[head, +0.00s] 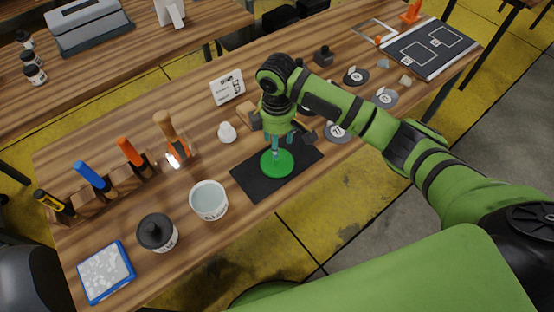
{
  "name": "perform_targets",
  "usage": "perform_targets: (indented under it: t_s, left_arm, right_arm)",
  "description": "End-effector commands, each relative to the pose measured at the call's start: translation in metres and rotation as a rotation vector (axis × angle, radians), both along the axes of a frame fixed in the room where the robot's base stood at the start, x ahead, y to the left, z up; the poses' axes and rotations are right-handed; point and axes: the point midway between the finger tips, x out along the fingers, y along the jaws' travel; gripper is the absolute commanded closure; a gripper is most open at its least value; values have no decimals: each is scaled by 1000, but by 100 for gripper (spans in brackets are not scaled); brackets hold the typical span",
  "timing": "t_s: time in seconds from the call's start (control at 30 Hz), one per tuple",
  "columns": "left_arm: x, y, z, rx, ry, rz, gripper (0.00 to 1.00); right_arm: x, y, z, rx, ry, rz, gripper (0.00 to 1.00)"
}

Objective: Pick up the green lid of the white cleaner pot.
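The green lid (284,168) is a flat round disc lying on a black mat (252,187) on the wooden bench. A white pot (209,203) with a dark-printed label stands open to the left of the mat, with no lid on it. My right gripper (277,147) points down directly over the lid, its fingertips at or just above the middle of the disc. The gripper hides part of the lid's centre, and I cannot tell whether the fingers hold a knob there. My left gripper is not in view.
A pot with a black lid (157,232) and a blue-edged tray (106,271) stand at the front left. Handled tools stand in a wooden rack (122,180) along the left. A small white cone-like item (227,132), a white card (227,87) and round dark discs (356,76) lie around the arm.

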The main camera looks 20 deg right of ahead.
Motion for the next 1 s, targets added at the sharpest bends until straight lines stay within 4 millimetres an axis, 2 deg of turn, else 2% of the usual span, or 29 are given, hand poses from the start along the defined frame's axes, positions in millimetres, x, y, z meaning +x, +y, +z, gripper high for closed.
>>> perform_targets:
  t_s: [0.3,0.4,0.53,0.73,0.77,0.8,0.87,0.9,1.0]
  left_arm:
    - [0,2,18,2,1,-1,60]
    - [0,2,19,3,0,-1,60]
    - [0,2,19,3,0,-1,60]
    - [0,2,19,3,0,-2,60]
    - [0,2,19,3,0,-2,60]
    - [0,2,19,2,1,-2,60]
    - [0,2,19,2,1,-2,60]
    - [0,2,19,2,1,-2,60]
    - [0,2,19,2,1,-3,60]
  right_arm:
    - [-3,1,-39,0,3,-1,48]
    - [-3,1,-54,0,1,0,48]
    - [-2,0,-63,0,-2,0,48]
    - [-2,1,-64,1,-4,1,48]
    - [-2,1,-64,1,-4,1,56]
    - [-2,1,-64,1,-4,0,72]
    - [-2,1,-64,1,-4,0,92]
    - [-2,1,-64,1,-3,0,95]
    - [-2,1,-64,1,-3,0,96]
